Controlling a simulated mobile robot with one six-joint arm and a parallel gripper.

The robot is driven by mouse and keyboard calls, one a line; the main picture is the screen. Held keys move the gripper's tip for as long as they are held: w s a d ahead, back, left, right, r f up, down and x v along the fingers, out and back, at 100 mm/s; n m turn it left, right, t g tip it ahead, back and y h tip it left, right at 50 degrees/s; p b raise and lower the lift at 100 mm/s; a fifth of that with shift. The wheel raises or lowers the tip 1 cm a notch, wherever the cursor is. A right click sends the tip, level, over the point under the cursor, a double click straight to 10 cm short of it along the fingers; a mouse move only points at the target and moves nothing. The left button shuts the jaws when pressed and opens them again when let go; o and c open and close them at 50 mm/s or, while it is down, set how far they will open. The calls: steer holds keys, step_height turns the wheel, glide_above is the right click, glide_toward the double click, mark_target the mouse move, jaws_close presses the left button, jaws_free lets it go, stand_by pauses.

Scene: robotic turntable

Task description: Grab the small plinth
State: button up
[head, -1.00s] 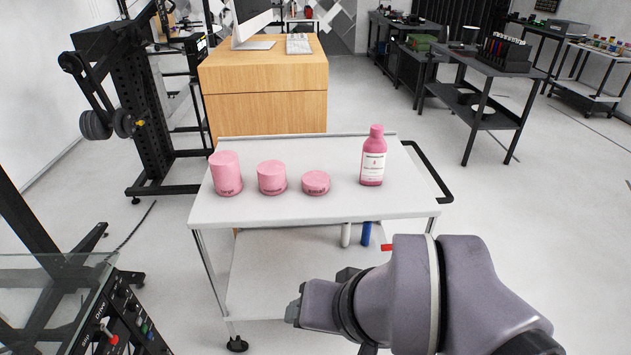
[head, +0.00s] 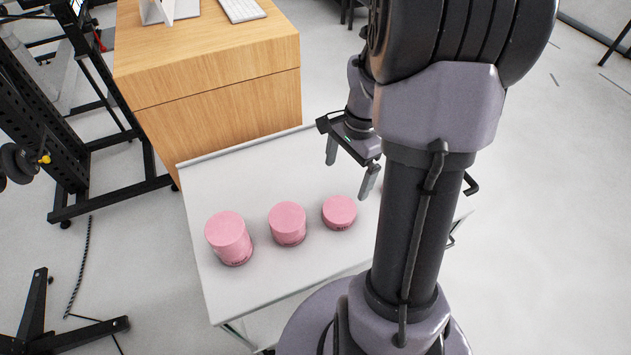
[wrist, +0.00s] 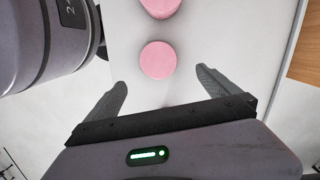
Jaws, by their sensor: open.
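The small plinth (head: 339,212), a low pink disc, is the rightmost and shortest of three pink plinths on the white cart top. My gripper (head: 347,180) is open and empty above the cart, behind and slightly right of the small plinth in the head view. In the wrist view, the small plinth (wrist: 158,60) appears just beyond my open gripper (wrist: 161,80), roughly centred between the fingertips. I see no contact. The medium plinth (head: 287,224) and the tall plinth (head: 229,238) stand to its left.
The white cart (head: 215,185) has bare top around the plinths. A wooden cabinet (head: 220,115) stands behind it. A black frame (head: 65,130) stands at the left.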

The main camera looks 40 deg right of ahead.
mark_target(340, 209)
steer(key=f+b, duration=0.2)
steer(key=f, duration=0.2)
steer(key=a+f+b, duration=0.1)
steer(key=f+b, duration=0.1)
steer(key=f, duration=0.3)
steer(key=f+b, duration=0.2)
steer(key=f, duration=0.3)
steer(key=shift+s+a+f, duration=0.2)
steer(key=shift+s+a, duration=0.05)
steer(key=shift+r, duration=0.15)
steer(key=shift+c, duration=0.2)
steer(key=c, duration=1.4)
steer(key=shift+r+p, duration=0.15)
steer(key=shift+p, duration=0.15)
